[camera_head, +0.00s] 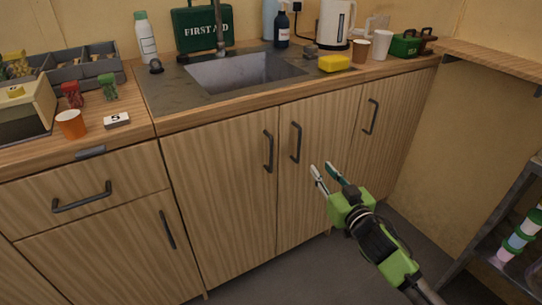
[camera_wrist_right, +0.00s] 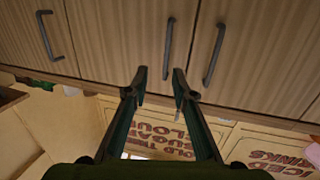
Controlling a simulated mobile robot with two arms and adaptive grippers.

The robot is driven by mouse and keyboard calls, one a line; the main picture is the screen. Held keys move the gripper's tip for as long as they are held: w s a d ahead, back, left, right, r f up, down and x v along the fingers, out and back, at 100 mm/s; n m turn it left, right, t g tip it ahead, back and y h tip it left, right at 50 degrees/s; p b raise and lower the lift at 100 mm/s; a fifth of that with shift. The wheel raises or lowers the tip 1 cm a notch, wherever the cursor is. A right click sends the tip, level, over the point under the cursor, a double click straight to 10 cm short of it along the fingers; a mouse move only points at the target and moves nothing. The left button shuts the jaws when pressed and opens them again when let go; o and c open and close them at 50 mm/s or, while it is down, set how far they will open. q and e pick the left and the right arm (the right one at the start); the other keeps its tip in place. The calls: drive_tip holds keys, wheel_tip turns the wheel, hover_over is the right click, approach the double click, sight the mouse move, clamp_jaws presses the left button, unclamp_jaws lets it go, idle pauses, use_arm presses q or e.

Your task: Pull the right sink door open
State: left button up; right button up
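The right sink door (camera_head: 322,125) is a light wood panel and is closed. Its dark vertical bar handle (camera_head: 296,142) sits near its left edge, beside the handle of the left sink door (camera_head: 220,170). My right gripper (camera_head: 323,169) is in front of the right sink door, lower and to the right of its handle. Its two fingers are apart with nothing between them. The right wrist view looks upside down; there the gripper (camera_wrist_right: 160,72) is open, with the door handle (camera_wrist_right: 168,48) just beyond the fingertips, not touching as far as I can tell. My left gripper is not in view.
The wooden counter (camera_head: 185,118) with the sink (camera_head: 245,72) runs above the doors. Another closed cupboard door with a handle (camera_head: 371,116) is to the right. A metal shelf rack (camera_head: 500,215) stands at far right. The floor before the doors looks clear.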

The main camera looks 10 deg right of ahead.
sight(300, 141)
drive_tip(key=shift+t, duration=0.3)
drive_tip(key=w+a, duration=0.1)
drive_tip(key=w, duration=0.3)
drive_tip(key=w+a+r+b, duration=0.1)
drive_tip(key=w, duration=0.3)
drive_tip(key=w+a+r, duration=0.1)
drive_tip(key=w, duration=0.3)
drive_tip(key=shift+w+a+b, duration=0.1)
drive_tip(key=shift+w+b, duration=0.15)
drive_tip(key=shift+b, duration=0.1)
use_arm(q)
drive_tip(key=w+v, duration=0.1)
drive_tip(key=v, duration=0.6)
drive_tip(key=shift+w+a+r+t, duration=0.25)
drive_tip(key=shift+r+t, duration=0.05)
use_arm(e)
drive_tip(key=shift+w+a+r, duration=0.1)
drive_tip(key=shift+w, duration=0.5)
clamp_jaws()
